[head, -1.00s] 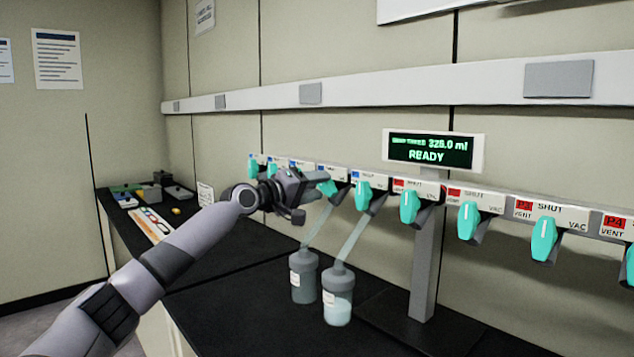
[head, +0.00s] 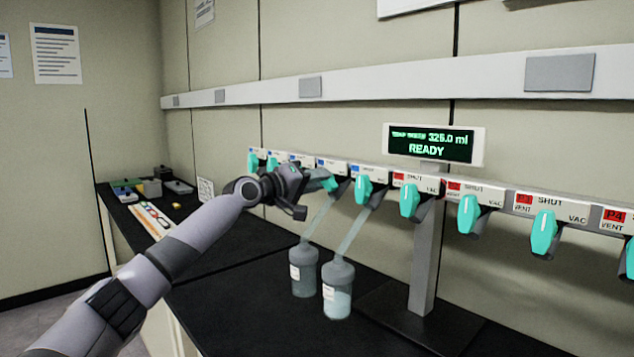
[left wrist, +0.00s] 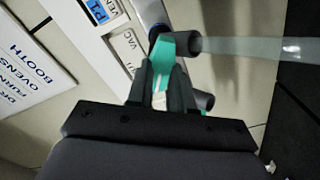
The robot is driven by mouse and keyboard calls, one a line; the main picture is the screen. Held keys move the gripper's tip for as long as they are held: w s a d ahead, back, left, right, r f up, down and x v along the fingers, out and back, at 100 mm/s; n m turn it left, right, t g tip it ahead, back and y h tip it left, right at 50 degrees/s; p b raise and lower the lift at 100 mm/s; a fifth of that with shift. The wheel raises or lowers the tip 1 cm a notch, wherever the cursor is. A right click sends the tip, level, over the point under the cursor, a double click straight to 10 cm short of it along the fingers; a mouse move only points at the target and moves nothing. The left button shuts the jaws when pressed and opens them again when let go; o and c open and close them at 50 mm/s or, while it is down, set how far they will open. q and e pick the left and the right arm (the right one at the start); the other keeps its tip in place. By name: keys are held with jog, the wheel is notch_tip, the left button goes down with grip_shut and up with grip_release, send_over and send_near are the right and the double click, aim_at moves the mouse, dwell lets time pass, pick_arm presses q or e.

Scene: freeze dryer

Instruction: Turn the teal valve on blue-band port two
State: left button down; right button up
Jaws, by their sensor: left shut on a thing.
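My left gripper (head: 322,180) is shut on a teal valve handle (head: 330,184) on the blue-labelled part of the manifold. In the left wrist view, both fingers of the gripper (left wrist: 166,82) lie along the sides of the teal handle (left wrist: 163,62), partly hiding it. A blue port label (left wrist: 97,11) shows beside it, but its number is hard to read. The neighbouring teal valve (head: 363,188) to the right hangs free under a blue label. Two more teal valves (head: 254,161) show at the far left end. My right gripper is not in view.
Two bottles, one grey (head: 304,272) and one with pale liquid (head: 338,290), hang below the manifold on tubes. A display (head: 430,145) reads READY. Teal valves with red labels (head: 468,213) continue right. The dark bench (head: 235,290) has clear room in front.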

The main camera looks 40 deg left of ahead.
pick_arm(q)
jog(key=m+b, duration=0.1)
jog(key=m, duration=0.3)
jog(key=shift+m, duration=0.4)
jog(key=m+b, duration=0.1)
jog(key=m, duration=0.5)
jog(key=shift+d, duration=0.15)
jog(key=c, duration=1)
grip_release()
jog(key=s+b, duration=0.3)
jog(key=s, duration=0.4)
jog(key=shift+a, duration=0.3)
